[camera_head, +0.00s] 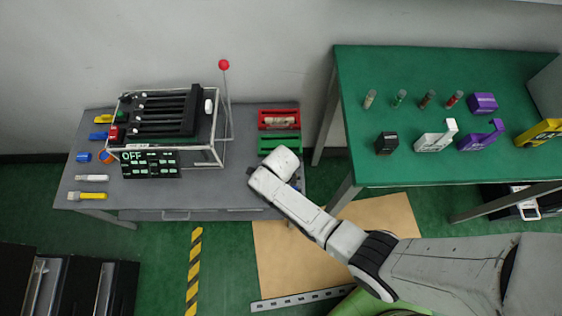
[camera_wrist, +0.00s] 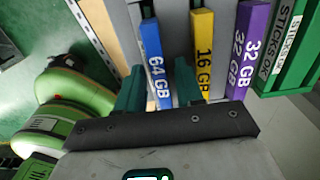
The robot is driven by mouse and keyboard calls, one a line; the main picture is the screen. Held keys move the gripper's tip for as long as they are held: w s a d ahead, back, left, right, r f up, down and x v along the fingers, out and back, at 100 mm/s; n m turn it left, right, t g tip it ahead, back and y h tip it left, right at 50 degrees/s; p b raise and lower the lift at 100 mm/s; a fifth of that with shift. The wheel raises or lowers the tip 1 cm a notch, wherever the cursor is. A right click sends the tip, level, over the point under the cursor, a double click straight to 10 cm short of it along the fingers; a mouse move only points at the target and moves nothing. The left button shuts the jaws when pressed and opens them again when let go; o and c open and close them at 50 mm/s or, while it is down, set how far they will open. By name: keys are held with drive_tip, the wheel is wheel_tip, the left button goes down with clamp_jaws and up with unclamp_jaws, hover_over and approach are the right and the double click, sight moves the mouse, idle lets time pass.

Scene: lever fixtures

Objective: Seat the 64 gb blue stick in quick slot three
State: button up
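The blue stick (camera_wrist: 153,60) is marked 64 GB and shows in the wrist view, between the two dark teal fingers of my gripper (camera_wrist: 159,88). The fingers stand apart on either side of it, and I see no clear contact. A yellow 16 GB stick (camera_wrist: 202,55) and a purple 32 GB stick (camera_wrist: 246,52) stand to its right. In the head view my arm hides the sticks and the fingertips. No slot marked three can be made out.
A green box (camera_wrist: 290,45) labelled STICKS OK is right of the sticks; a green tray (camera_head: 279,143) and a red tray (camera_head: 278,119) lie on the grey table (camera_head: 235,185). A black lever fixture (camera_head: 160,112) with an OFF panel (camera_head: 150,163) stands left. The green table (camera_head: 440,85) is at right.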

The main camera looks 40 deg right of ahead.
clamp_jaws()
idle(0.3)
